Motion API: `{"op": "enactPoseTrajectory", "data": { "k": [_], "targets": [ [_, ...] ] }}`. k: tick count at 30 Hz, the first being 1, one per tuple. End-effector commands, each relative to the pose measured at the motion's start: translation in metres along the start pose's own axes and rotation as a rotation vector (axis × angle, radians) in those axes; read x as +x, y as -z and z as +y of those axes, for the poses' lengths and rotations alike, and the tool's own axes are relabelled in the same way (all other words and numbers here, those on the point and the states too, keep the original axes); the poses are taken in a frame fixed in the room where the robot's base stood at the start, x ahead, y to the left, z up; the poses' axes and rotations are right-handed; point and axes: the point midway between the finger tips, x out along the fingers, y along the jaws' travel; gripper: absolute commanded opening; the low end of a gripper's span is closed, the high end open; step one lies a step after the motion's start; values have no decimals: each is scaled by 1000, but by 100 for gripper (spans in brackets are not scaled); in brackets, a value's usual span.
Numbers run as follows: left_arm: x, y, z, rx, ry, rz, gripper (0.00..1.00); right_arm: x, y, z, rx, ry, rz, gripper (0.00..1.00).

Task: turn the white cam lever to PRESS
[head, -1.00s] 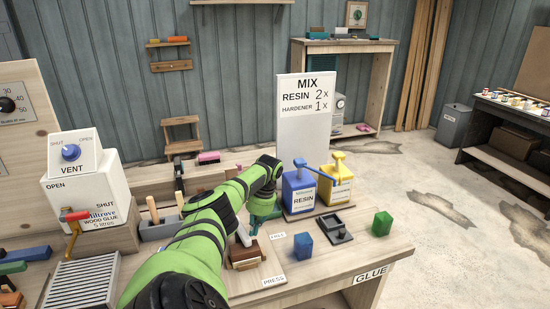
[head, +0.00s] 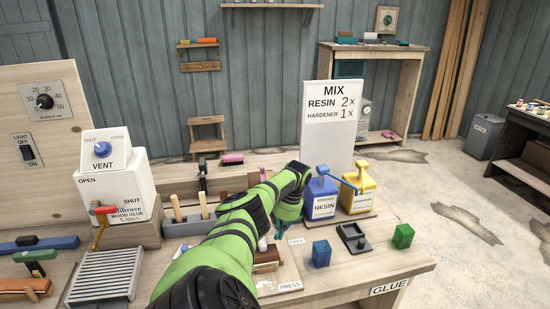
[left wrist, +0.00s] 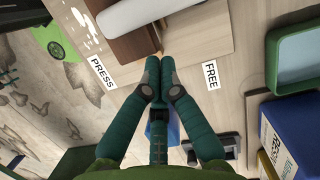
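The white cam lever (left wrist: 138,14) shows at the top of the left wrist view, lying over a brown wooden block (left wrist: 133,45). The block also shows in the head view (head: 267,264), where my arm hides most of the lever. The PRESS label (left wrist: 101,71) is left of the block in the wrist view, and the FREE label (left wrist: 211,76) is right of it. My left gripper (left wrist: 160,62) has its teal fingers together, with nothing seen between them. Its tips are beside the block's edge, just below the lever in the picture. Contact cannot be told. My right gripper is out of view.
Blue RESIN (head: 320,199) and yellow hardener (head: 358,190) dispensers stand right of my left gripper. A blue block (head: 321,253), dark tray (head: 353,237) and green block (head: 403,236) lie nearer the front right. A tool holder (head: 188,226) stands to the left.

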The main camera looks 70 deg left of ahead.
Motion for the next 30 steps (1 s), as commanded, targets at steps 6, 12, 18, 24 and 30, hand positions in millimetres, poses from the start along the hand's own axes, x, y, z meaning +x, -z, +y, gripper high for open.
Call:
{"op": "enactPoseTrajectory", "data": {
  "k": [6, 12, 18, 24, 30],
  "targets": [
    [-38, 7, 7, -1, 3, 6, 0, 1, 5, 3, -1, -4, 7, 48],
    [-77, 7, 8, -2, 3, 5, 0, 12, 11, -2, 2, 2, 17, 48],
    [-98, 6, 9, -1, 1, 2, 0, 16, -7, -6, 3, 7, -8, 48],
    [-102, 5, 9, -1, 0, 0, 0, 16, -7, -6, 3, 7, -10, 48],
    [-102, 5, 9, -1, 0, 0, 0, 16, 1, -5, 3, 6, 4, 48]
  ]
}}
